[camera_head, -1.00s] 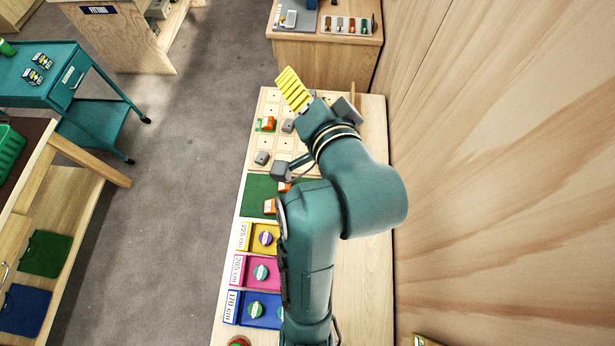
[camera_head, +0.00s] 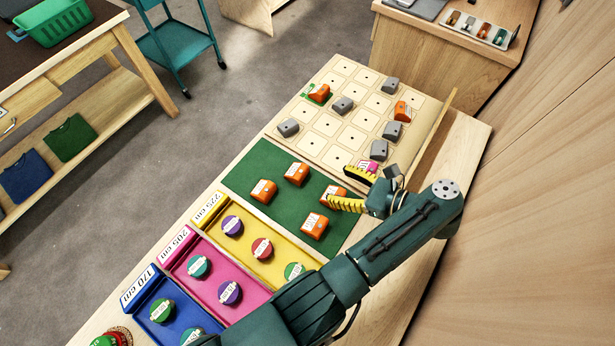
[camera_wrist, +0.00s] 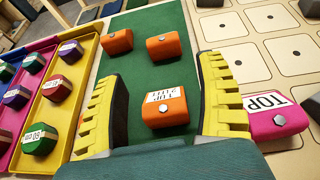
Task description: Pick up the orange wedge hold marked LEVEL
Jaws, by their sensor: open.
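Several orange wedge holds stand on the green mat (camera_head: 247,166); one is at its left (camera_head: 263,191), one at its far side (camera_head: 296,174) and one at its near side (camera_head: 314,225). Another orange hold (camera_head: 333,195) is beside my gripper (camera_head: 337,189). In the wrist view, my gripper (camera_wrist: 160,70) is open, its yellow fingers on either side of an orange hold (camera_wrist: 163,107) with a white label. I cannot read that label surely. Two more orange holds (camera_wrist: 118,41) (camera_wrist: 164,46) lie beyond it. I cannot make out LEVEL on any hold.
A pink hold marked TOP (camera_wrist: 275,115) stands close outside my right finger. The pale hole board (camera_head: 325,124) carries grey holds (camera_head: 343,105) and orange ones. Yellow (camera_head: 212,238), pink (camera_head: 180,268) and blue (camera_head: 141,300) trays hold round coloured holds. A wooden wall stands at right.

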